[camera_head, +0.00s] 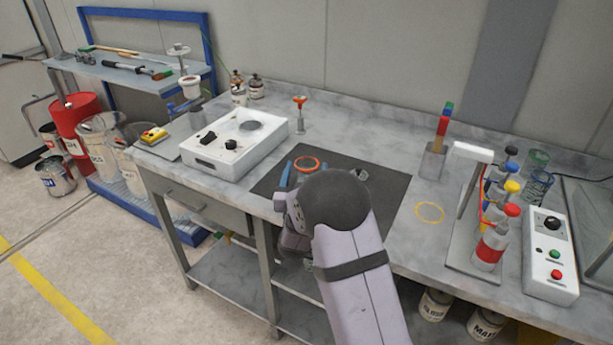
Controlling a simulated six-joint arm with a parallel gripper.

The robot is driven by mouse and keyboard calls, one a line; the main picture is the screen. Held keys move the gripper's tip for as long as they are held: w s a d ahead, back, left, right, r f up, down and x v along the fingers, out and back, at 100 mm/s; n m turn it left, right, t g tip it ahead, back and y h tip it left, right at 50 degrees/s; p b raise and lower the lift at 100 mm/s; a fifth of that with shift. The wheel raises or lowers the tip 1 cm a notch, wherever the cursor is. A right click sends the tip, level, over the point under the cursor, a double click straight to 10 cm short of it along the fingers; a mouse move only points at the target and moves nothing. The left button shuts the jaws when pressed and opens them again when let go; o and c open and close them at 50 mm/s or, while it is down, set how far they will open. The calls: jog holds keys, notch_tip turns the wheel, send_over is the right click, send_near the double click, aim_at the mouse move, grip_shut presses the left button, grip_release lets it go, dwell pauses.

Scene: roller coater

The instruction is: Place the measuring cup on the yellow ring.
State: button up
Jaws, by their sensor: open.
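The yellow ring (430,212) is a thin circle lying flat on the grey bench top, right of the dark mat, with nothing on it. A round orange-red rim (307,164) shows on the mat just beyond my gripper; it may be the measuring cup, but its body is mostly hidden. My gripper (298,174) is open over the mat, with blue fingertips close to this rim. I cannot tell whether they touch it. My arm hides the front of the mat.
The dark mat (384,197) lies mid-bench. A white hotplate-like box (236,142) stands left and a small funnel stand (300,115) behind. On the right are a bottle rack (487,250), glass beakers (537,185) and a control box (551,260). The bench around the yellow ring is clear.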

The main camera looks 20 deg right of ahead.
jog(key=shift+c, duration=0.4)
jog(key=c, duration=1.2)
jog(key=shift+r, duration=0.1)
